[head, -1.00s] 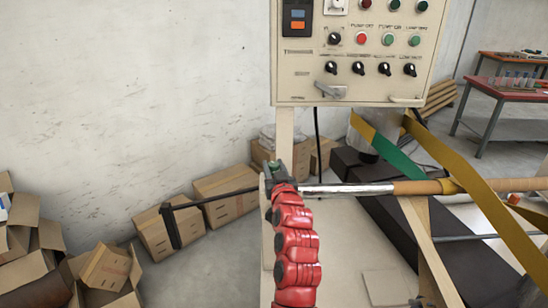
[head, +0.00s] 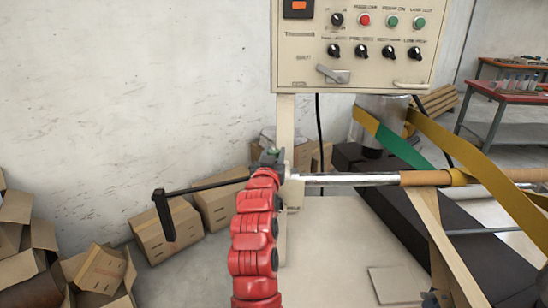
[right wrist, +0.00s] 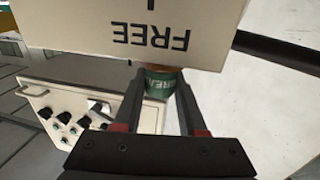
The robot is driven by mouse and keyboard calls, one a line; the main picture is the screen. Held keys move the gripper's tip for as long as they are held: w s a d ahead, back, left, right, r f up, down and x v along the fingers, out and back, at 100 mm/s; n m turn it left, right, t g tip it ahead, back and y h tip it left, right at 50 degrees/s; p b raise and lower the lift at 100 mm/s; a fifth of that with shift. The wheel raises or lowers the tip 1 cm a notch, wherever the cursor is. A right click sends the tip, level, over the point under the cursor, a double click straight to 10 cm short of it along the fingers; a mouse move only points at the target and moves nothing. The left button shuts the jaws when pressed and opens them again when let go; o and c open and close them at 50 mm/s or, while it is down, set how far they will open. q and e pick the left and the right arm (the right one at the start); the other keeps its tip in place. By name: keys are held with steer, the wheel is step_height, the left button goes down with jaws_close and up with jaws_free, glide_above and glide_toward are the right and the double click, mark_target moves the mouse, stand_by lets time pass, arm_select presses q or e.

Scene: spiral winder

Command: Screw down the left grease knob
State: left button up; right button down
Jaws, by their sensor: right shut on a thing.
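The left grease knob is a small green cap (right wrist: 160,82). It sits under a beige block in the right wrist view, with my right gripper's two fingers on either side of it. In the head view the green knob (head: 271,151) is small and partly hidden by my right gripper (head: 268,160), at the left end of the metal rod. My right gripper (right wrist: 158,100) is shut on the knob. My red right arm comes up from the bottom of the head view. My left gripper is not in view.
The metal rod (head: 345,180) runs right from the knob. A black crank handle (head: 163,215) sticks out to the left. The control panel (head: 300,65) stands above and behind. Cardboard boxes (head: 165,235) lie on the floor at left. A beige block marked FREE (right wrist: 150,30) is close to the fingers.

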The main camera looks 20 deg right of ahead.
steer(key=shift+c, duration=2.3)
jaws_free()
steer(key=shift+w+f, duration=0.1)
steer(key=b+v, duration=0.3)
steer(key=v, duration=1.4)
steer(key=shift+a, duration=0.2)
